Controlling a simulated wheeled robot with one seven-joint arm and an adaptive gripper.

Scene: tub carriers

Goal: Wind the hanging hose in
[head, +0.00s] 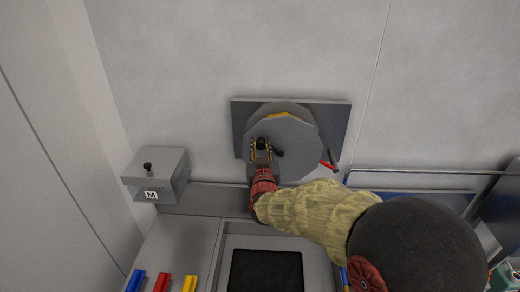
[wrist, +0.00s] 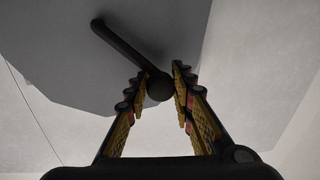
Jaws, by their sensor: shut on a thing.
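A grey hose reel (head: 299,135) with a many-sided disc is fixed to a dark plate (head: 341,120) on the wall. A bit of yellow hose shows at its top edge. A black crank handle (head: 278,152) sits on the disc face; its arm and round knob (wrist: 159,86) show in the wrist view. My gripper (head: 261,145) is at the disc, its fingers shut on the knob. The fingers also show on both sides of the knob in the wrist view (wrist: 160,90). A red piece (head: 328,165) sticks out at the reel's lower right; the hanging hose is not clearly visible.
A grey box marked M (head: 155,170) with a black knob is on the wall at left. Below are a dark-floored basin (head: 265,270) and blue, red and yellow pieces (head: 162,283). A metal rail (head: 430,172) runs at right.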

